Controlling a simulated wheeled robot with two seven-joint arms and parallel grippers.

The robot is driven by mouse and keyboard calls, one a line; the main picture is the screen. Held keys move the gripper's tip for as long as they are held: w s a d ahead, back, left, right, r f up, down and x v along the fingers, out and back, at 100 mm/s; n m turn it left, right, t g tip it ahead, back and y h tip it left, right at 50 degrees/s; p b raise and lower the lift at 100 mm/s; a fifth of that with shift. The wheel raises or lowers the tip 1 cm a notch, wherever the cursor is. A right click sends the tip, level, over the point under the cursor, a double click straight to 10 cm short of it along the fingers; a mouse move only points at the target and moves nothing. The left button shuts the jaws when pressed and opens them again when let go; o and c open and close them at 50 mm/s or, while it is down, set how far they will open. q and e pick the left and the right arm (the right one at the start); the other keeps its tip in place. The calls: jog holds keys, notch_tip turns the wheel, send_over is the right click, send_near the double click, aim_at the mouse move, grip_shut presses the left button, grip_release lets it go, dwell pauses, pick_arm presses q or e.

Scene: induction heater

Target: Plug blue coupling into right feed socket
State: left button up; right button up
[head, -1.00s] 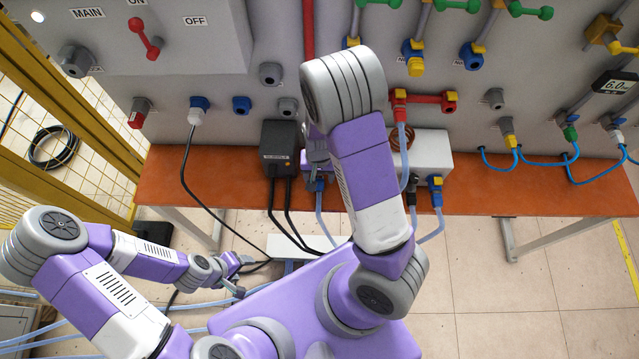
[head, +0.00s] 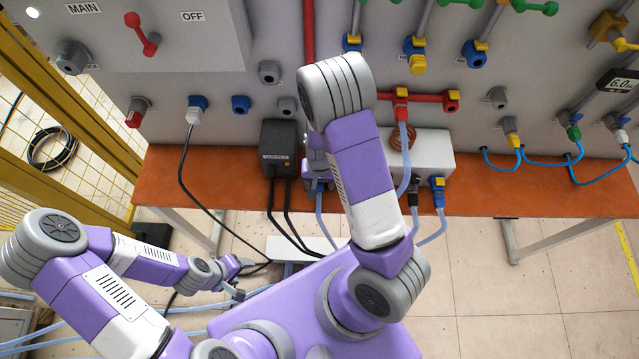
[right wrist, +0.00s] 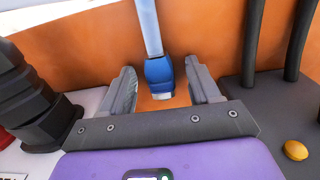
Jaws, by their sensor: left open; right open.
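A blue coupling (right wrist: 159,72) on a pale blue hose sits between the two fingers of my right gripper (right wrist: 164,90) in the right wrist view. The fingers are open, with a gap on both sides of it. In the head view the blue coupling (head: 320,186) shows at the table's front edge, just left of my right forearm, which hides most of that gripper. Blue sockets (head: 474,53) and a red pipe with red-ended ports (head: 451,100) are on the grey panel; I cannot tell which is the right feed socket. My left gripper (head: 240,279) is open and empty at lower left.
A black box (head: 279,147) with cables stands left of my right arm on the orange table (head: 215,180). A white box (head: 432,150) with a copper coil and plugged hoses stands to the right. The table's right part is clear. A yellow fence (head: 60,80) is at left.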

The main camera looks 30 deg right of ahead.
aim_at(319, 184)
jog(key=shift+c, duration=0.4)
jog(key=c, duration=1)
jog(key=shift+r, duration=0.1)
notch_tip(319, 184, up, 10)
jog(key=p, duration=0.3)
jog(key=w+a+n+b, duration=0.3)
jog(key=a+n, duration=0.3)
jog(key=a, duration=0.9)
jog(key=shift+a+b, duration=0.3)
jog(key=shift+b, duration=0.3)
jog(key=shift+w, duration=0.1)
